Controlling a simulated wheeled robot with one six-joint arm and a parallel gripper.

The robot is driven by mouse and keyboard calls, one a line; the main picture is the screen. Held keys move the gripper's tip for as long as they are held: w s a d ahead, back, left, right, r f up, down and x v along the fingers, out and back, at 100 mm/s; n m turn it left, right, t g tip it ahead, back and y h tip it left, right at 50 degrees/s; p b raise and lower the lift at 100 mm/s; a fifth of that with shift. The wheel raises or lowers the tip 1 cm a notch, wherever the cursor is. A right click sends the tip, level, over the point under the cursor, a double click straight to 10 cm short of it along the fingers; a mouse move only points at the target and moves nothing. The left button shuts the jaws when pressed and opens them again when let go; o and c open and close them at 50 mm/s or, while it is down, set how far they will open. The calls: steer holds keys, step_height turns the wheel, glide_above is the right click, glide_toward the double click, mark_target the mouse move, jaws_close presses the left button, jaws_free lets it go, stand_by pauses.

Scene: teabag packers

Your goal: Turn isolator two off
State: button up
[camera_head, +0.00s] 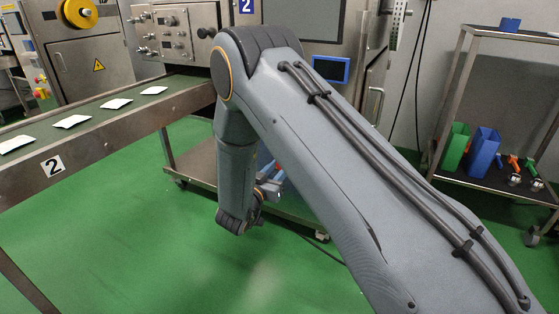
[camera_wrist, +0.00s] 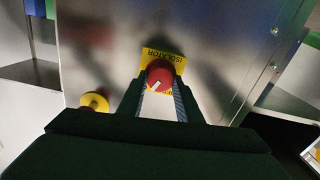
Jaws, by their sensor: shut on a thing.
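The isolator is a red round knob (camera_wrist: 159,74) on a yellow plate (camera_wrist: 177,58) lettered "ISOLATOR", upside down in the wrist view. The plate sits on a grey metal panel (camera_wrist: 110,50). A short pale mark shows on the knob, lying at a slant. My gripper (camera_wrist: 157,96) has one finger on each side of the knob and is shut on it. No isolator number is readable in the wrist view. In the head view my arm hides the isolator, and the gripper is largely hidden low behind it.
A yellow-ringed button (camera_wrist: 95,103) is left of the gripper. A shelf trolley (camera_head: 490,185) with bins stands at right. Green floor (camera_head: 130,240) is open in front.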

steer(key=shift+w+a+f+n+p, duration=0.1)
steer(key=shift+n+p, duration=4.65)
steer(key=shift+n, duration=2.05)
steer(key=o, duration=1)
steer(key=shift+o, duration=0.2)
steer(key=shift+a, duration=0.1)
steer(key=p+v, duration=0.2)
steer(key=v, duration=0.5)
steer(key=shift+s+a, duration=0.15)
steer(key=shift+s, duration=0.2)
